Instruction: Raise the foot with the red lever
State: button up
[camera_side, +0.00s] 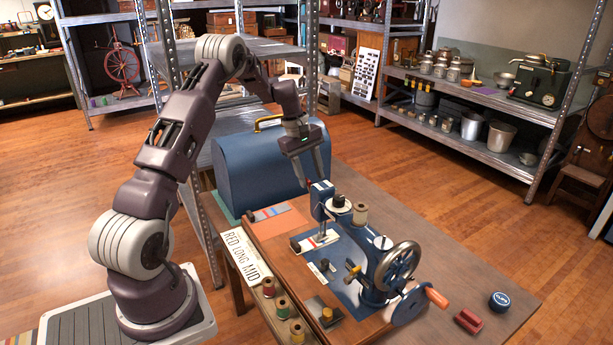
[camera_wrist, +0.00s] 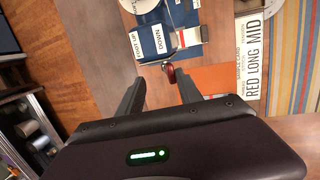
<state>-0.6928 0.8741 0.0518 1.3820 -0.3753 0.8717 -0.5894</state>
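The blue sewing machine (camera_side: 375,262) stands on the wooden table, its head (camera_side: 322,200) at the left end. In the wrist view, the red lever (camera_wrist: 171,74) sticks out beside a small shiny ball, near a plate (camera_wrist: 150,44) lettered FOOT UP and DOWN. My gripper (camera_side: 316,182) is just above the machine's head, pointing down. It is open, and nothing is held. In the wrist view the lever lies between my fingertips (camera_wrist: 160,77), closer to the right one; I cannot tell whether they touch. The foot is not clear in either view.
A blue domed case (camera_side: 258,165) stands behind my gripper. The handwheel (camera_side: 397,265) with an orange handle is at the right. Thread spools (camera_side: 282,307) and a RED LONG MID card (camera_side: 240,255) are at the front left. A red block (camera_side: 468,321) and a blue tin (camera_side: 499,301) lie at right.

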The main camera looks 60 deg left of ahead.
jog(key=shift+w+d+f, duration=0.1)
jog(key=shift+w+f, duration=0.2)
jog(key=shift+w, duration=0.45)
jog(key=shift+w+a+f, duration=0.1)
jog(key=shift+w+f, duration=0.15)
jog(key=shift+w, duration=0.45)
jog(key=shift+w+d+f, duration=0.1)
jog(key=shift+w+f, duration=0.2)
jog(key=shift+w, duration=0.45)
jog(key=shift+s, duration=0.15)
jog(key=shift+s+r, duration=0.15)
jog(key=shift+s, duration=0.05)
jog(key=v, duration=0.8)
